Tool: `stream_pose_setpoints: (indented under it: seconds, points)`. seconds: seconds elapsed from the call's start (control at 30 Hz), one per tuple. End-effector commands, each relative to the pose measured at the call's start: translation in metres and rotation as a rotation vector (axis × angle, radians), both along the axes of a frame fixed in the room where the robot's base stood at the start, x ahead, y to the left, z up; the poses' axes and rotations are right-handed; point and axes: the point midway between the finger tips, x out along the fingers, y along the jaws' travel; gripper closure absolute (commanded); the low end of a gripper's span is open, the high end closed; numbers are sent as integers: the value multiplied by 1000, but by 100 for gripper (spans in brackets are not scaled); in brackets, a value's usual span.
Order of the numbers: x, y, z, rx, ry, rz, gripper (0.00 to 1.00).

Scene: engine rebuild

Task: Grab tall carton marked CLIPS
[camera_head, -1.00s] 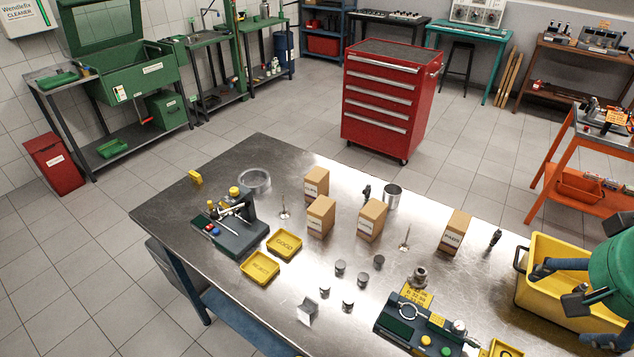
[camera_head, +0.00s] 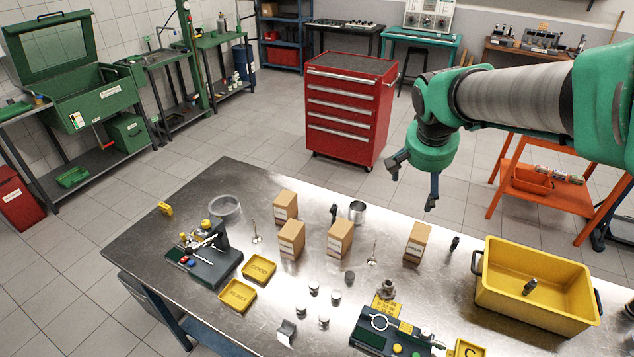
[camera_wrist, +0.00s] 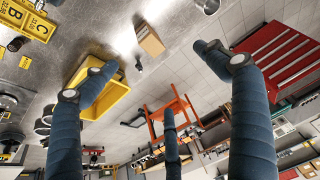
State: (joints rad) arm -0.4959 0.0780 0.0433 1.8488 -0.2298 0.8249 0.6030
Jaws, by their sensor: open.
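Several brown cartons with small white labels stand on the metal bench in the head view: a back-left carton (camera_head: 285,206), a front-left carton (camera_head: 291,239), a middle carton (camera_head: 340,239) and a right carton (camera_head: 417,242). The labels are too small to read, so I cannot tell which is marked CLIPS. My gripper (camera_head: 416,183) is open and empty, raised above the right carton's side of the bench, its fingers apart. In the wrist view my gripper (camera_wrist: 155,62) has its fingers spread wide, and one carton (camera_wrist: 150,40) shows beyond them.
A yellow bin (camera_head: 490,299) with a dark part inside stands right of the cartons. A piston-like cylinder (camera_head: 357,212), a valve (camera_head: 373,252) and a small dark part (camera_head: 454,243) stand close to the cartons. A red tool cabinet (camera_head: 345,120) is behind the bench.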

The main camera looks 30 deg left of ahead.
Motion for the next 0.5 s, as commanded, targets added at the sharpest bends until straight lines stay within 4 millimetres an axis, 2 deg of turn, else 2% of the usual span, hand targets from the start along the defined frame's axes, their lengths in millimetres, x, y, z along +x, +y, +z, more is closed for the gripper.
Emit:
stream_pose_setpoints:
  seconds: [0.03,0.2,0.5]
  points:
    - [8,18,-2,-3,5,7,14]
    - [29,73,-15,-5,8,12,14]
    - [52,176,-50,-9,12,24,14]
